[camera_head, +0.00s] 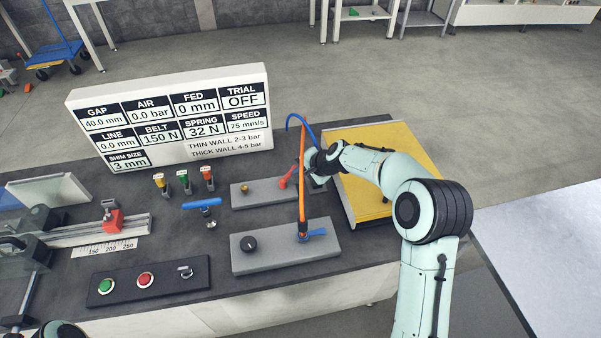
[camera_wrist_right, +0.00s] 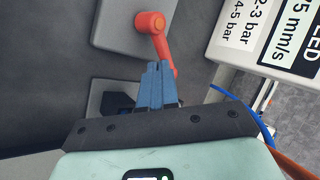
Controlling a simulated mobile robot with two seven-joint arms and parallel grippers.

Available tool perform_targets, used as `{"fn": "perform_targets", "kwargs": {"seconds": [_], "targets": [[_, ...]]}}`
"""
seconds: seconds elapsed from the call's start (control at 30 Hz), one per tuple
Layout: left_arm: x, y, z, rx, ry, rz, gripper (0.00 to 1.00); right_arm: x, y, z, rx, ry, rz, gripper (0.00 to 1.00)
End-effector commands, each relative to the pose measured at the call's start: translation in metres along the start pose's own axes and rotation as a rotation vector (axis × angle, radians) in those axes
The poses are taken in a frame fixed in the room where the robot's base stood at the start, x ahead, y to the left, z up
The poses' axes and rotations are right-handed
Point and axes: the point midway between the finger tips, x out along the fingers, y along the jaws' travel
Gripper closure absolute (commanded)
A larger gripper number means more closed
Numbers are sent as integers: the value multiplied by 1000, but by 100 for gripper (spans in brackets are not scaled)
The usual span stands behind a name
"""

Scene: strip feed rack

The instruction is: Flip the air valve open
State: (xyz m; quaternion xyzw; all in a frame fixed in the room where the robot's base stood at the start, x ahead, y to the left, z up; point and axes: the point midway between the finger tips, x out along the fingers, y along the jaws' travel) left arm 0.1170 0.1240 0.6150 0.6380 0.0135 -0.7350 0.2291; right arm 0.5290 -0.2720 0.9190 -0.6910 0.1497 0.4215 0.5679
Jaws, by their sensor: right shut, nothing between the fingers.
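A red lever (camera_head: 287,177) stands on a grey block (camera_head: 258,192) that also bears a brass knob. A blue lever (camera_head: 314,233) sits on a nearer grey block (camera_head: 275,262) with a black knob. I cannot tell from labels which lever is the air valve. My right gripper (camera_wrist_right: 160,70) is shut and empty, its fingertips right at the red lever (camera_wrist_right: 153,25), covering part of the lever's lower end in the right wrist view. I cannot tell whether they touch. My left gripper is out of view.
An orange hose (camera_head: 302,200) crosses in front of my right gripper, and a blue hose (camera_head: 291,118) loops behind. A display board (camera_head: 170,115) reads AIR 0.0 bar. A yellow panel (camera_head: 365,205) lies under my right arm. A blue T-handle (camera_head: 202,204) stands left of the blocks.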

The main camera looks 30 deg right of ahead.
Motion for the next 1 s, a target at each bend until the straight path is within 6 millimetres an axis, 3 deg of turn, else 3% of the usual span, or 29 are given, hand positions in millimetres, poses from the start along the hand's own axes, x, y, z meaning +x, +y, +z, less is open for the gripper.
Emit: {"fn": "perform_targets", "kwargs": {"seconds": [1.0], "targets": [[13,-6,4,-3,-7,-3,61,-9,10,10,0,0,1,100]]}}
